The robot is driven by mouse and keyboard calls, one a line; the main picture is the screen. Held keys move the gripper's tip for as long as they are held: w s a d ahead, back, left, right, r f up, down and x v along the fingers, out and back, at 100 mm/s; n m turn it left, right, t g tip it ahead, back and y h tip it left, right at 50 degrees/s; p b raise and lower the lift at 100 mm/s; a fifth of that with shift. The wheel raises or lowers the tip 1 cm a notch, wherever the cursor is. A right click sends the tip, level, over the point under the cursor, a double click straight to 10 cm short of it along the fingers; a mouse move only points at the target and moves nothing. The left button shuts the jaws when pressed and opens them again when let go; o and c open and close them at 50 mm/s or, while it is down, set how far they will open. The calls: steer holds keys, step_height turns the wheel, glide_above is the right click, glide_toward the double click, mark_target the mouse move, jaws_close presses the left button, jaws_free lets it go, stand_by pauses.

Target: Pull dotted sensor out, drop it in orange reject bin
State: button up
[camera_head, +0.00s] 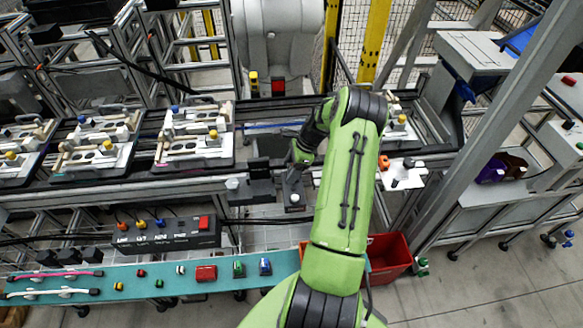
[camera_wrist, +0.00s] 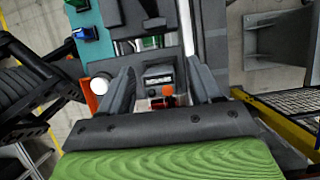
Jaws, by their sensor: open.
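My gripper (camera_wrist: 160,68) is open, its two dark fingers apart on either side of a small grey block (camera_wrist: 158,80) with a pale panel in the wrist view. I cannot make out any dots on it, nor tell whether the fingers touch it. A small orange piece (camera_wrist: 168,91) shows just below the block. In the head view my gripper (camera_head: 293,192) points down at the front edge of the conveyor line, and its fingertips are hard to see. An orange edge (camera_head: 303,248), possibly of the reject bin, shows left of my arm; the rest is hidden.
A red bin (camera_head: 389,254) stands on the floor right of my arm. The teal bench (camera_head: 140,288) at the lower left carries several small coloured parts. White fixture pallets (camera_head: 195,145) sit on the conveyor. A dark box with a red button (camera_head: 204,222) stands near the bench.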

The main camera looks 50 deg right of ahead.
mark_target(291, 166)
steer(key=shift+c, duration=0.3)
jaws_close()
steer(key=shift+r, duration=0.1)
steer(key=shift+r, duration=0.25)
steer(key=shift+r+p, duration=2.1)
steer(key=shift+r, duration=0.4)
